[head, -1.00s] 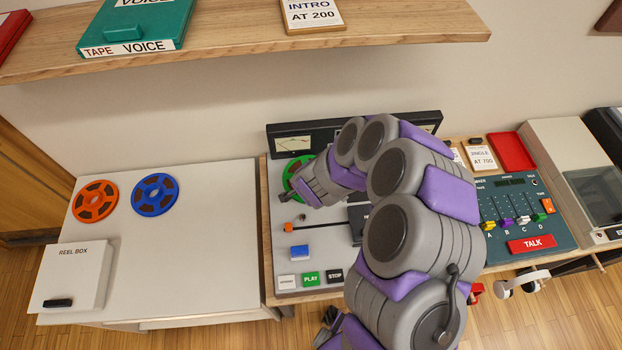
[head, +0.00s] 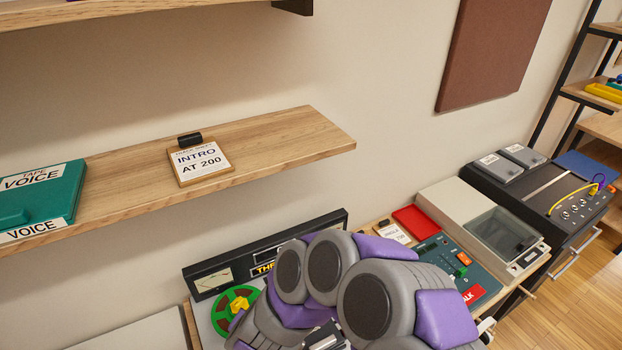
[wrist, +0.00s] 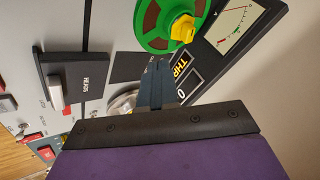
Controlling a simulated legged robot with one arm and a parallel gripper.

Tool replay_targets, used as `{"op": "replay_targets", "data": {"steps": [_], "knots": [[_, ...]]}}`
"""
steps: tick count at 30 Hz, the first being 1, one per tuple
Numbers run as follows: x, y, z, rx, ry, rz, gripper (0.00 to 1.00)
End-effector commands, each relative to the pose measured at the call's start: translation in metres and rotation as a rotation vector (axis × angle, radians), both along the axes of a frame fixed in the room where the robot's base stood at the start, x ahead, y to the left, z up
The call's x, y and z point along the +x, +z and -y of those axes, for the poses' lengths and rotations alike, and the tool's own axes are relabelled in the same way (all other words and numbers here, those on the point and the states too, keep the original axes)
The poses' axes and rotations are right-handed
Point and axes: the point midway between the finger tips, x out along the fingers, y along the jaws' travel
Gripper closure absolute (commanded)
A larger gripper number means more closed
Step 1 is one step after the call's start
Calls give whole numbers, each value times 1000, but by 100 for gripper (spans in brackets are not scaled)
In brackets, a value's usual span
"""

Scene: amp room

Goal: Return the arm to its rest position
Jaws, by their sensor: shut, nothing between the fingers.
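My gripper shows in the wrist view (wrist: 158,75), its dark narrow fingers shut together with nothing between them. It is above the tape machine's panel, close to the green reel (wrist: 170,22) with its yellow hub piece. The reel also shows in the head view (head: 236,308). My grey and purple arm is folded across the bottom middle of the head view and hides much of the machine. In the head view my fingers are hidden behind or below the arm. I cannot tell whether the fingers touch the panel.
A black meter bar (head: 262,255) stands behind the machine. Above is a wooden shelf (head: 280,135) with a teal tape box (head: 40,200) and an INTRO AT 200 card (head: 200,162). To the right are a mixer (head: 455,262), a lidded grey unit (head: 490,232) and a black patch unit (head: 545,195).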

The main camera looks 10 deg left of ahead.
Motion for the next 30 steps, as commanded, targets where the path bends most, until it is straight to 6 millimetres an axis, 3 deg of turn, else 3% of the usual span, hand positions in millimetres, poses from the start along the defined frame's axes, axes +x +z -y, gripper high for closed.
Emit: {"op": "replay_targets", "data": {"steps": [5, 10, 14, 20, 26, 30], "knots": [[4, 12, -6, 33, 25, -14, 100], [12, 60, -11, 127, 134, -57, 100], [9, 101, 7, 165, 251, -91, 100], [-10, 148, 70, 123, 404, -147, 100], [-45, 170, 161, -21, 481, -242, 100], [-80, 178, 232, -154, 471, -346, 100]]}}
